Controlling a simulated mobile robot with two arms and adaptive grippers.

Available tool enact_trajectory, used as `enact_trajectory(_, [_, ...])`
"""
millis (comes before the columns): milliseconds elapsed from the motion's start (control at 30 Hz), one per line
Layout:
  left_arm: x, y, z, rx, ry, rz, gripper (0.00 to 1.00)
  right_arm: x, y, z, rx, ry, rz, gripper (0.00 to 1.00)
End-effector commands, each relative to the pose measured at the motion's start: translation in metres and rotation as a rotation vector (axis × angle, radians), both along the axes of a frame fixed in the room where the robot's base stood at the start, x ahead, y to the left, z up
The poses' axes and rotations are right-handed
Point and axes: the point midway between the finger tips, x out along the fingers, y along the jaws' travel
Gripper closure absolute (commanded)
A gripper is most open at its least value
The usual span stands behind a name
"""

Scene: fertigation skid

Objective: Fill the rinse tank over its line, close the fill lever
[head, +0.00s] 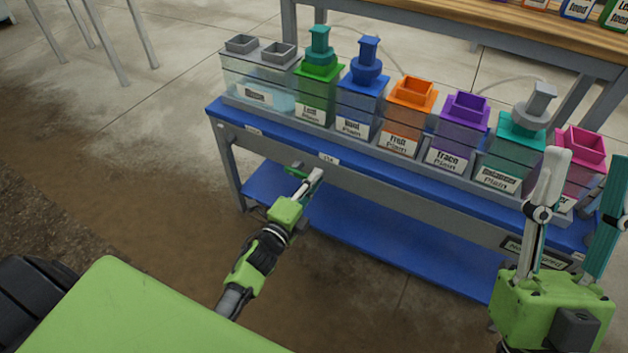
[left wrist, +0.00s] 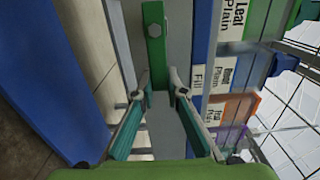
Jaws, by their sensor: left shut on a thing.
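The rinse tank appears to be the clear tank (head: 243,72) at the left end of the bench row, with pale bluish water inside and two grey square openings on top. Its fill line and exact level are too small to make out. The green fill lever (left wrist: 153,38), with a bolt, sits on the bench's grey front rail beside the "Fill" label (left wrist: 197,80). My left gripper (head: 308,176) is at the rail below the tanks, its fingers shut on the lever's lower end. My right gripper (head: 590,157) is raised at the lower right, fingers apart and empty.
Several labelled tanks with coloured lids, such as the orange one (head: 413,94), stand along the blue bench top (head: 285,133). A blue lower shelf (head: 400,245) is empty. A wooden-topped table (head: 460,22) stands behind.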

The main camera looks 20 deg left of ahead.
Motion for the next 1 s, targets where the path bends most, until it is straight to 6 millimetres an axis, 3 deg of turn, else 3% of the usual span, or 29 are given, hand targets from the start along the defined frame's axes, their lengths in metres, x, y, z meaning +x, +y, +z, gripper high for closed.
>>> enact_trajectory(267, [0.0, -0.001, 0.0, 0.006, 0.001, -0.001, 1.0, 0.0, 0.0, 0.0, 0.0, 0.0, 0.0, 0.6])
enact_trajectory(300, [0.0, -0.001, 0.0, 0.006, 0.001, -0.001, 0.8, 0.0, 0.0, 0.0, 0.0, 0.0, 0.0, 0.6])
enact_trajectory(367, [0.0, -0.001, 0.0, 0.005, 0.001, -0.001, 0.69, 0.0, 0.0, 0.0, 0.0, 0.0, 0.0, 0.6])
enact_trajectory(767, [-0.005, 0.0, -0.001, 0.003, 0.002, 0.0, 0.69, 0.001, 0.0, 0.0, 0.0, 0.002, -0.001, 0.6])
enact_trajectory(1000, [-0.048, 0.003, -0.003, 0.002, 0.005, 0.0, 0.69, 0.001, 0.0, 0.0, -0.001, 0.002, 0.0, 0.6])
